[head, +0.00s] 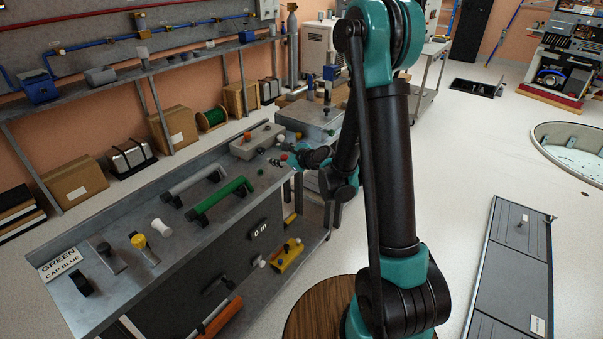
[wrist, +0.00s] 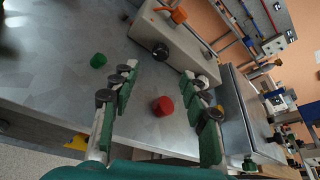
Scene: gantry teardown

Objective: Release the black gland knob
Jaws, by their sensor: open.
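In the wrist view a black knob (wrist: 160,50) sits on the front face of a grey box (wrist: 190,45). I cannot tell for sure that it is the gland knob. My gripper (wrist: 165,88) is open, with green-padded fingers spread on both sides of a red knob (wrist: 163,105); no contact with it is visible. The black knob lies beyond the fingertips, apart from them. In the head view my gripper (head: 292,160) is at the far right end of the bench, close to the red knob (head: 283,157), and partly hidden by my arm.
An orange knob (wrist: 178,14) tops the grey box. A small green knob (wrist: 98,60) stands left of the fingers. The bench (head: 160,215) also carries a green handle (head: 220,198), a grey handle (head: 195,183) and a yellow knob (head: 138,241). A grey cabinet stands close on the right.

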